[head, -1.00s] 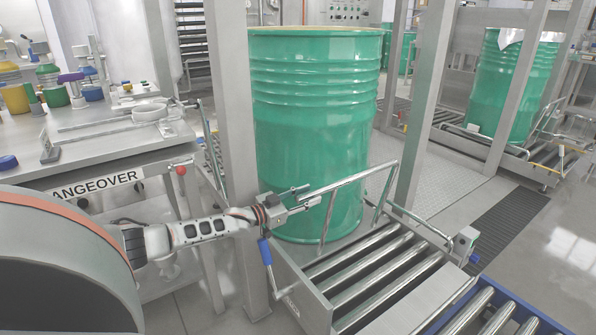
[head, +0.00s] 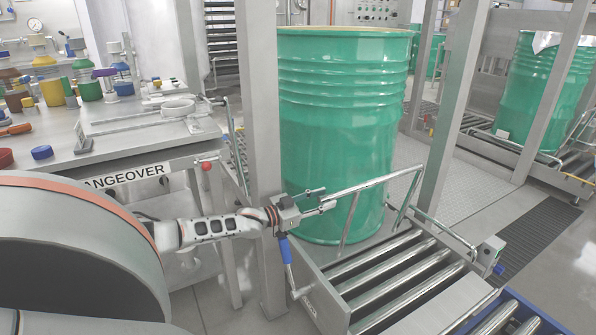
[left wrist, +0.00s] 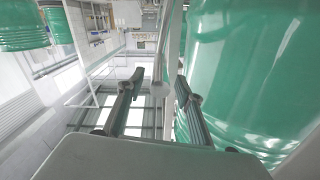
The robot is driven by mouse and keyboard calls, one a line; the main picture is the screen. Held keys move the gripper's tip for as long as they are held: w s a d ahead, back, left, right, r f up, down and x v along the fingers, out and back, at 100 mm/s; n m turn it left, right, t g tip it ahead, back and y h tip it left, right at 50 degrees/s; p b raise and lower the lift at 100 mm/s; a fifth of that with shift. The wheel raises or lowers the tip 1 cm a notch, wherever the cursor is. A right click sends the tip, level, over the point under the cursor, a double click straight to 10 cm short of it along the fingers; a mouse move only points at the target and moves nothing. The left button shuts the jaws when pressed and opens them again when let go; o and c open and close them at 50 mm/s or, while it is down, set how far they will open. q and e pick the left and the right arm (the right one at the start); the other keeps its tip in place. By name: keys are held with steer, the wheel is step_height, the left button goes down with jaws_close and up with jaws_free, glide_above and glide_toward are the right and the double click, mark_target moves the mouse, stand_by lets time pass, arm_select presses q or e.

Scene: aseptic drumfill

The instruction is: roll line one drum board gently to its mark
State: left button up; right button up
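A tall green drum (head: 338,130) stands upright behind a tubular metal push rail (head: 375,183). It also shows large in the left wrist view (left wrist: 245,60). The rail belongs to a low metal frame with rollers (head: 400,276), which I take for the drum board; I cannot tell if the drum rests wholly on it. My left gripper (head: 322,200) is at the rail's left end. In the left wrist view its fingers (left wrist: 160,78) are apart, with a bar (left wrist: 165,45) showing in the gap; contact is unclear. My right gripper is not in view. No floor mark is discernible.
A grey upright post (head: 262,130) stands close left of the drum, and another post (head: 452,100) right of it. A bench marked CHANGEOVER (head: 125,177) is at left. A blue-framed roller conveyor (head: 510,315) lies at front right. A second green drum (head: 540,90) stands at right.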

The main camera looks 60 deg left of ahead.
arm_select(q)
steer(key=s, duration=0.8)
steer(key=shift+s, duration=0.3)
stand_by(1.6)
steer(key=shift+s+a+r, duration=0.1)
steer(key=shift+s, duration=0.1)
stand_by(0.8)
